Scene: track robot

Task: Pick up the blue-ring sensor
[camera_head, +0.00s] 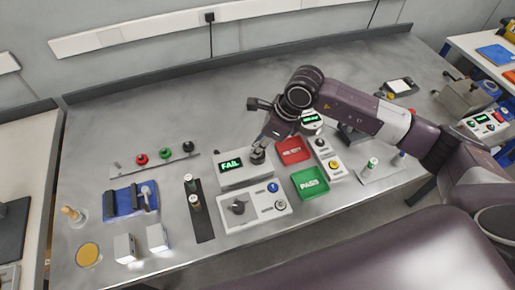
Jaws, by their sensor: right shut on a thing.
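My right gripper (262,142) reaches in from the right, pointing down over the tester box (233,170) whose green display reads FAIL. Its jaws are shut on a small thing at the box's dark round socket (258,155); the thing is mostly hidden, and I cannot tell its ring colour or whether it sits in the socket. A small sensor-like piece with blue on it (399,159) stands on the light rack at the right, partly close to my arm. A green-ringed sensor (372,163) stands on the same rack. My left gripper is not in view.
A red tray (292,151) and a green PASS tray (309,184) lie right of the tester. A control panel (252,207) with knob and buttons is in front. A dark strip (200,222) holds sensors; a blue fixture (130,200) stands left. Bare bench lies at back left.

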